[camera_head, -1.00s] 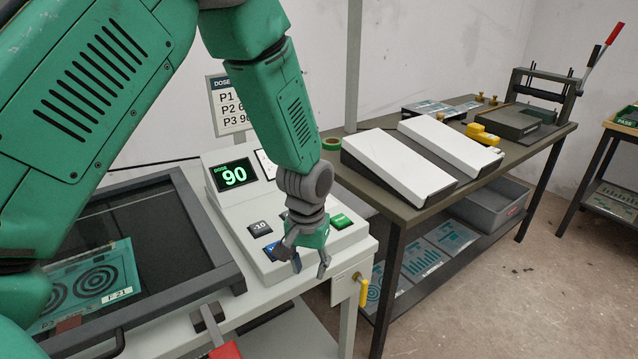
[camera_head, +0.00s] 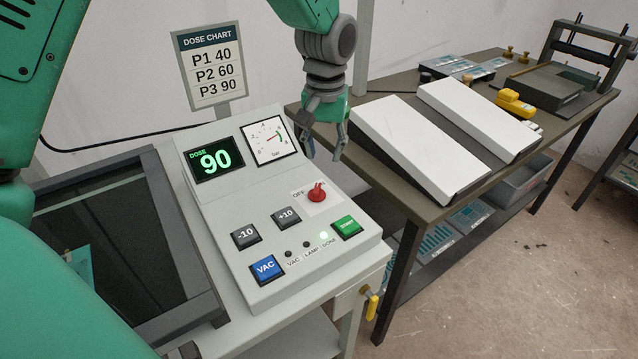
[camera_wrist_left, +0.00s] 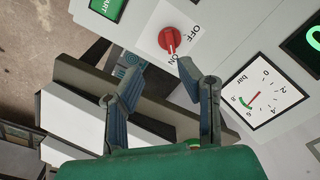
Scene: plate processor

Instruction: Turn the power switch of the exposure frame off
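The power switch is a red rotary knob (camera_head: 317,193) on the right side of the exposure frame's sloped control panel (camera_head: 222,237). In the left wrist view, the knob (camera_wrist_left: 170,40) has its pointer line turned toward the ON label, with OFF on the other side. My left gripper (camera_head: 324,152) hangs above and behind the knob, near the panel's right edge. Its two fingers (camera_wrist_left: 160,70) are spread apart and empty in the wrist view, with the knob just beyond the tips, not touched. My right gripper is not in view.
The green START button (camera_head: 346,227), the -10 and +10 buttons and the blue VAC button (camera_head: 266,270) are near the knob. The display (camera_head: 214,160) reads 90, beside a pressure gauge (camera_head: 269,141). White sloped units (camera_head: 420,148) stand on the table to the right.

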